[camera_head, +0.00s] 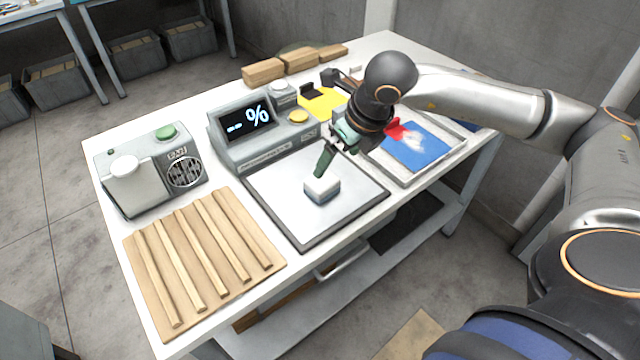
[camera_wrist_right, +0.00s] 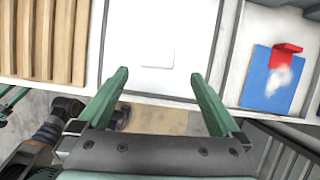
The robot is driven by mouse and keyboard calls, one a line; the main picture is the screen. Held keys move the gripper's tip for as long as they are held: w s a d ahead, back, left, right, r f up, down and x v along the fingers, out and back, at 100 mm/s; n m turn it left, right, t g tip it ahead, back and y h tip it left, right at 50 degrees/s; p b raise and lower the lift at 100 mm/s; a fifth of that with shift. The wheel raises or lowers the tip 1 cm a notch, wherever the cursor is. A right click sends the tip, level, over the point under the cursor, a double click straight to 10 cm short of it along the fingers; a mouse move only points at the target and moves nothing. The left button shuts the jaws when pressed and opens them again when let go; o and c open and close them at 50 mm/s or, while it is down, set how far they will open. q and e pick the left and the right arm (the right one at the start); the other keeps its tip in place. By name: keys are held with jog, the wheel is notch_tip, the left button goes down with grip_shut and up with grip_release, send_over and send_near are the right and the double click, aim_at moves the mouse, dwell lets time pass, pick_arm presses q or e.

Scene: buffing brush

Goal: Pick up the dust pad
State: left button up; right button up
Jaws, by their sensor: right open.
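A small white block with a blue-grey lower layer, which looks like the dust pad (camera_head: 322,189), lies on the pale square plate (camera_head: 279,198) with a dark rim. In the right wrist view the pad (camera_wrist_right: 157,52) shows faintly, white on white, beyond and between the fingertips. My right gripper (camera_head: 334,160) is open, its green fingers pointing down above the plate, one fingertip just above the pad's far side. In the wrist view its fingers (camera_wrist_right: 160,75) are wide apart with nothing between them. Part of my left gripper (camera_wrist_right: 14,98) seems to show at the wrist view's left edge.
A grey display unit (camera_head: 258,130) stands behind the plate. A grey machine (camera_head: 150,172) and a board with wooden strips (camera_head: 205,262) are at the left. A tray with a blue panel (camera_head: 418,150) and a red piece lies right. Wooden blocks (camera_head: 264,72) are at the back.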

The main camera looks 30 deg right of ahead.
aim_at(322, 179)
jog(key=x, duration=0.5)
jog(key=shift+a+f, duration=0.1)
jog(key=shift+f, duration=0.05)
jog(key=x, duration=0.5)
jog(key=shift+w+a+p, duration=0.1)
jog(key=shift+p, duration=0.2)
jog(key=shift+w+f, duration=0.1)
jog(key=shift+c, duration=0.4)
jog(key=c, duration=1.1)
